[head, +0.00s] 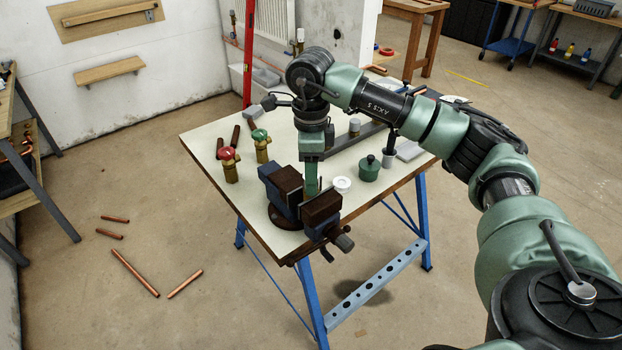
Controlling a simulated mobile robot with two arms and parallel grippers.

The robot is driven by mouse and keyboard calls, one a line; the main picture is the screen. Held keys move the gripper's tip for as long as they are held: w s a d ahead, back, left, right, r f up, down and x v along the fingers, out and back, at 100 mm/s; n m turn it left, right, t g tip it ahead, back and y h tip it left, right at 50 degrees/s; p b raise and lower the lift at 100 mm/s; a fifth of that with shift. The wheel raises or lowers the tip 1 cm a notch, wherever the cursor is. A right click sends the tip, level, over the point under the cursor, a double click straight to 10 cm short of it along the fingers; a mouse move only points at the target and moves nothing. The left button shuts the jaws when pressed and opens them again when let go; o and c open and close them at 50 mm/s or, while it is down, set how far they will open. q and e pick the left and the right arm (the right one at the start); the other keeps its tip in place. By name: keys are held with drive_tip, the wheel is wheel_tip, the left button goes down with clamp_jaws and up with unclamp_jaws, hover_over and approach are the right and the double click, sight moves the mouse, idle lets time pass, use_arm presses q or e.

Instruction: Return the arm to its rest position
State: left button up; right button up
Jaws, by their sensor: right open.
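My right arm comes in from the lower right and bends over the workbench (222,133). My right gripper (312,184) points straight down, with its green fingers at the bench vise (288,190). The fingers are between or just behind the vise jaws; I cannot tell which. The gripper is open and I see nothing held in it. The vise hides part of the fingertips. My left gripper is not in view.
Valves with a red handle (229,155) and a green handle (261,135) stand left of the vise. A green pot (369,168) and a white roll (342,185) sit to its right. Copper pipes (134,272) lie on the floor, left.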

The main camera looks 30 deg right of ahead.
drive_tip(key=m, duration=0.3)
drive_tip(key=shift+r, duration=0.1)
drive_tip(key=m+p, duration=0.1)
drive_tip(key=m, duration=0.4)
drive_tip(key=m+p, duration=0.1)
drive_tip(key=m, duration=0.3)
drive_tip(key=shift+m, duration=0.4)
drive_tip(key=m, duration=0.3)
drive_tip(key=m+p, duration=0.2)
drive_tip(key=m, duration=0.7)
drive_tip(key=shift+m+p, duration=0.3)
drive_tip(key=shift+p, duration=0.05)
drive_tip(key=shift+m, duration=0.9)
